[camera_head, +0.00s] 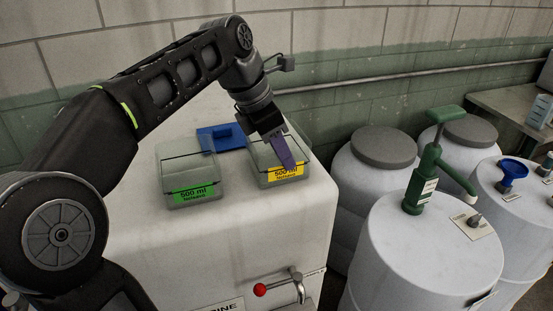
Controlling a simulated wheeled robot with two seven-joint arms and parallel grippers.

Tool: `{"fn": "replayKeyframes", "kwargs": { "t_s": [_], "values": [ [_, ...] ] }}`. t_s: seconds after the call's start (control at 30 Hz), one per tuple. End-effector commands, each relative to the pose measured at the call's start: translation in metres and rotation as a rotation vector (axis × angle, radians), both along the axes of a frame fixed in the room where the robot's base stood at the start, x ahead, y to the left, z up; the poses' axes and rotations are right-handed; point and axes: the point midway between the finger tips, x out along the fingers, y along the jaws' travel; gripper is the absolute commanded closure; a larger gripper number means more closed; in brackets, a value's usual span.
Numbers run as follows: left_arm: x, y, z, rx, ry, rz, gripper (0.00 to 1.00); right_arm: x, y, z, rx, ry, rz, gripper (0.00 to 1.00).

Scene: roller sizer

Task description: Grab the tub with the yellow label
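The tub with the yellow label (265,175) is a grey translucent box on top of the white machine, at the right of a like tub. Its yellow label (287,172) reads 500 ml. My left gripper (284,160) reaches down over this tub, its purple finger in front of the tub's middle. Only one finger shows clearly, so I cannot tell whether the gripper is open or whether it touches the tub. My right gripper is not in view.
A tub with a green label (190,183) stands just left, and a blue object (221,138) lies behind. The white machine top (240,225) is clear in front. White drums (430,245), one with a green pump (424,170), stand at the right.

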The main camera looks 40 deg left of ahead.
Motion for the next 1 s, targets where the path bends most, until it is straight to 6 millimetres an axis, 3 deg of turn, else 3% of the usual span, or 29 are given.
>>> {"fn": "replayKeyframes", "kwargs": {
  "t_s": [0.27, 0.6, 1.0],
  "values": [
    [0.002, -0.002, -0.005, -0.001, 0.001, 0.0, 0.71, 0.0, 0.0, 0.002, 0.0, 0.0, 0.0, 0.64],
    [0.014, -0.012, -0.045, 0.0, 0.0, 0.0, 0.71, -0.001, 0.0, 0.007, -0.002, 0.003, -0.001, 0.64],
    [0.015, -0.012, -0.047, 0.0, -0.001, 0.0, 0.71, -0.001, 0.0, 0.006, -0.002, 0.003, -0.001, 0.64]
  ]
}}
